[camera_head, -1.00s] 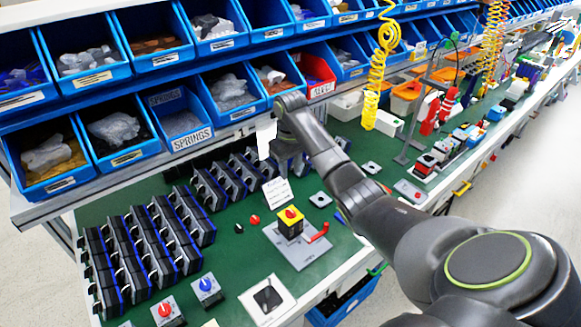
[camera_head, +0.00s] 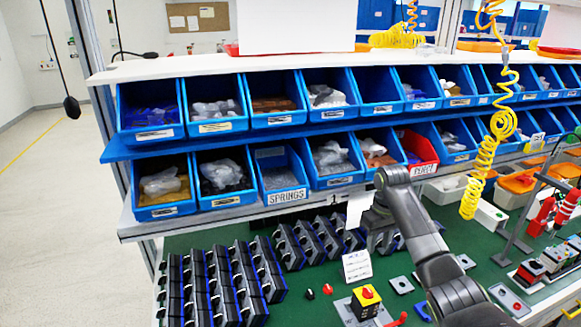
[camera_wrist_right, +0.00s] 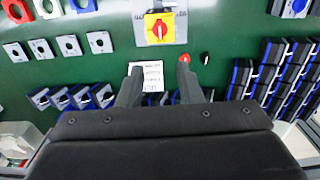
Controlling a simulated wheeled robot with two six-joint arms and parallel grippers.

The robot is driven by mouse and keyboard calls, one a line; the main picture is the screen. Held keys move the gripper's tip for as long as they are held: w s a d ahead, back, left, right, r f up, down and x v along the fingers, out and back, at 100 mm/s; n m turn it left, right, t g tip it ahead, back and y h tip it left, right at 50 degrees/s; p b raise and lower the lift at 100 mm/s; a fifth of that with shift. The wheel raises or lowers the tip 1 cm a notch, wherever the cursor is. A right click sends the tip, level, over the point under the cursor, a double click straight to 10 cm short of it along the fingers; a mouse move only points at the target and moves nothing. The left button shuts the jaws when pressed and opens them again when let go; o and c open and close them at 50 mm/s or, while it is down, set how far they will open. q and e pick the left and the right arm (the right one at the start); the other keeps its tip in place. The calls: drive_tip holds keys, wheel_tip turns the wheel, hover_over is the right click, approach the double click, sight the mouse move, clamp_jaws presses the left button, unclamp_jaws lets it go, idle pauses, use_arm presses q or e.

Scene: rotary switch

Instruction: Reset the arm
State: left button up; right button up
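The rotary switch (camera_head: 366,301) is a yellow block with a red knob, standing on a grey plate on the green bench. It also shows at the top of the right wrist view (camera_wrist_right: 160,28). My right arm comes in from the lower right in the head view, bent over the bench, with its gripper (camera_head: 378,240) behind the switch, apart from it. In the right wrist view the right gripper (camera_wrist_right: 160,82) has its two dark fingers apart with nothing between them. A white printed card (camera_wrist_right: 147,77) lies on the bench beyond the fingertips. My left gripper is not in view.
Blue parts bins (camera_head: 222,177) fill two shelf rows behind the bench. Black modules (camera_head: 212,285) stand in rows at left. A small red knob (camera_wrist_right: 184,58) and a black knob (camera_wrist_right: 205,59) lie near the switch. A yellow coiled hose (camera_head: 483,165) hangs at right.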

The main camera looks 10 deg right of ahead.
drive_tip(key=s+a+f+t, duration=0.1)
drive_tip(key=s+a+f, duration=0.1)
drive_tip(key=s+f, duration=0.65)
drive_tip(key=s+a+f+t, duration=0.1)
drive_tip(key=s+a+f, duration=0.2)
drive_tip(key=s+f, duration=0.5)
drive_tip(key=s+a+r+m+t+h, duration=0.1)
drive_tip(key=s+r, duration=0.2)
drive_tip(key=s, duration=0.8)
drive_tip(key=s+a+r+m+t+h, duration=0.1)
drive_tip(key=s+a+r, duration=0.15)
drive_tip(key=s, duration=0.85)
wheel_tip(320, 180, down, 28)
drive_tip(key=d+g+b, duration=0.2)
drive_tip(key=d+b, duration=0.1)
drive_tip(key=b, duration=0.1)
drive_tip(key=s+a+f+b, duration=0.1)
drive_tip(key=s+f+b, duration=0.1)
drive_tip(key=s+f, duration=0.5)
drive_tip(key=s+f+y+b, duration=0.1)
drive_tip(key=s+f, duration=0.6)
drive_tip(key=f, duration=0.7)
drive_tip(key=shift+s+a+g+b, duration=0.3)
drive_tip(key=shift+a+g+b, duration=0.1)
drive_tip(key=shift+b, duration=0.3)
